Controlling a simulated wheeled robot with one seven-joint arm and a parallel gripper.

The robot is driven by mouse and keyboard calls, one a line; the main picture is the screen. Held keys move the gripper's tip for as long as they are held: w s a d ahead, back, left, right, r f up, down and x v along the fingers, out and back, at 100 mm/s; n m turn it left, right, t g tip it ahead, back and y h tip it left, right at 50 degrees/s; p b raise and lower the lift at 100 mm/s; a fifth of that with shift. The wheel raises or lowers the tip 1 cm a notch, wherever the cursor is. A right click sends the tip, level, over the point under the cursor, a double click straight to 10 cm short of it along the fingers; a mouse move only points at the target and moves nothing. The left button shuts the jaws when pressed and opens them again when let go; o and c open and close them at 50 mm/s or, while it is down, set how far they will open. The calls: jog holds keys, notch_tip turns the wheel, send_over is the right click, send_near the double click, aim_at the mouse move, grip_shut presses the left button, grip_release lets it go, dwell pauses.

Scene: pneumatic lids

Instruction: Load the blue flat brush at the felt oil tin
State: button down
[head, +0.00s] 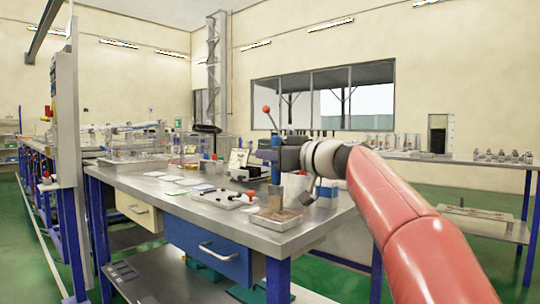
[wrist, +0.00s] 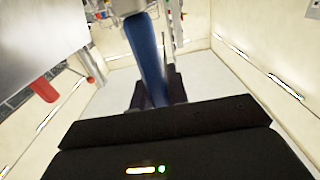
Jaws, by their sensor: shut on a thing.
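My gripper (head: 277,155) is shut on the blue flat brush (head: 276,172), which hangs roughly upright with its brown lower end down. In the wrist view the blue handle (wrist: 147,60) stands between the dark fingers (wrist: 157,97). The felt oil tin (head: 276,220), a shallow square metal tin with a brown inside, sits near the front right of the metal bench. The brush's lower end is directly above or in the tin in the head view; I cannot tell whether it touches the felt.
A white plate with dark fittings (head: 222,198) lies left of the tin on the bench (head: 190,215). A blue and grey block (head: 326,193) stands to the right. Papers (head: 182,182) and clear boxes (head: 135,150) lie farther left. A red-knobbed lever (head: 267,110) rises near my gripper.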

aim_at(270, 184)
jog(key=shift+f+b, duration=0.7)
jog(key=shift+b, duration=0.15)
dwell(1.7)
jog(key=shift+r, duration=0.1)
notch_tip(270, 184, up, 7)
jog(key=p, duration=0.5)
jog(key=shift+p, duration=0.3)
dwell(0.5)
